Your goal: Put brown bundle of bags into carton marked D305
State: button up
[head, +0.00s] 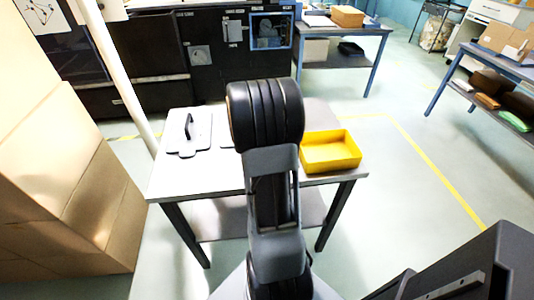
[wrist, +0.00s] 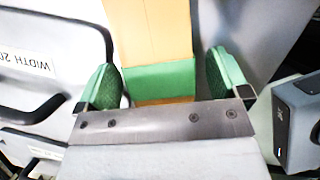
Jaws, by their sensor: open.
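In the wrist view my gripper (wrist: 163,72) is open, with a green-padded finger on each side. Between the fingers lies a tan-brown strip with a green band (wrist: 150,30), which looks like the brown bundle of bags. It runs from the top of the view down to the gripper's edge, with gaps to both fingers. The gripper's body hides its near end. In the head view my own arm hides the gripper and the bundle over the white table (head: 230,184). No marking D305 can be read on any carton.
A white plate with a black handle (head: 190,135) lies on the table's left, and a yellow tray (head: 331,151) on its right. A plate marked WIDTH (wrist: 35,65) lies left of the fingers. Cardboard boxes (head: 60,180) stand at left. A shelf (head: 490,108) at right holds brown and green items.

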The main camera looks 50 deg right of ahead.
jog(key=shift+f, duration=0.1)
jog(key=c, duration=1.2)
jog(key=shift+o, duration=0.2)
